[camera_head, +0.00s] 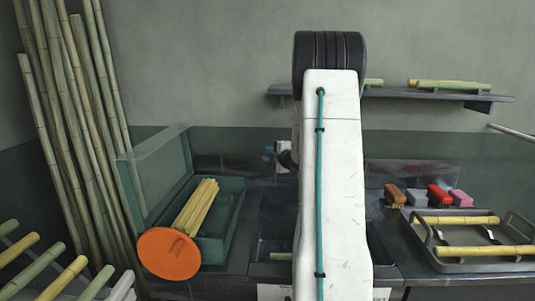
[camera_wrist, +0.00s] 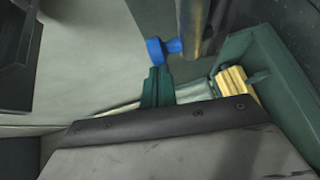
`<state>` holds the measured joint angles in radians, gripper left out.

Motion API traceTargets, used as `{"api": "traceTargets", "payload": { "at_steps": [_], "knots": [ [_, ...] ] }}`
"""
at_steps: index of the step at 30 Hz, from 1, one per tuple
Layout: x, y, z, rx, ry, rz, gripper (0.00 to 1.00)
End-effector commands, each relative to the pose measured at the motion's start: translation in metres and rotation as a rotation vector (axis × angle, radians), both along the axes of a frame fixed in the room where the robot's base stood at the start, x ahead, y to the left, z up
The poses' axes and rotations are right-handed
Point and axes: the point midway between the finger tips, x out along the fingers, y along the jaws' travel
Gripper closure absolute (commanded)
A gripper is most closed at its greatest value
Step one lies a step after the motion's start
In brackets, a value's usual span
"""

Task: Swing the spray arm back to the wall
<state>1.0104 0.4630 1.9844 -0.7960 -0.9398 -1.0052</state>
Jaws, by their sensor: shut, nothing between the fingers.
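In the wrist view a grey metal tube (camera_wrist: 190,25) comes down from the top edge. A blue rounded end piece (camera_wrist: 155,50) joins it by a short blue stem; this looks like the spray arm. My gripper (camera_wrist: 157,70) shows as two dark green fingers side by side, shut and empty. Its tips appear just below the blue piece in the picture; I cannot tell whether they touch. In the head view my white arm hides the middle of the counter and my gripper.
A green open-lidded box (camera_head: 232,215) with yellow canes stands left on the counter, an orange disc (camera_head: 168,254) before it. It also shows in the wrist view (camera_wrist: 285,75). A tray (camera_head: 430,262) of canes and several brushes (camera_head: 440,195) are right. A shelf (camera_head: 430,95) hangs behind.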

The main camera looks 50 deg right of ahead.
Motion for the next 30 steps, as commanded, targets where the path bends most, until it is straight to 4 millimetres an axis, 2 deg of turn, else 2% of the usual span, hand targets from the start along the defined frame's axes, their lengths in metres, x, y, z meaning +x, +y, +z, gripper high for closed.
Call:
{"api": "traceTargets", "payload": {
  "at_steps": [1, 8, 11, 16, 24, 30],
  "knots": [
    [0.001, -0.004, 0.005, -0.005, -0.008, -0.007, 1.0],
    [0.0, -0.002, 0.006, -0.005, -0.009, -0.007, 1.0],
    [-0.003, 0.008, 0.007, -0.005, -0.009, -0.006, 1.0],
    [-0.012, 0.042, 0.01, -0.004, -0.005, 0.001, 1.0],
    [-0.075, 0.06, 0.014, -0.003, -0.004, -0.005, 1.0],
    [-0.1, 0.069, 0.015, -0.002, -0.003, -0.005, 1.0]
  ]
}}
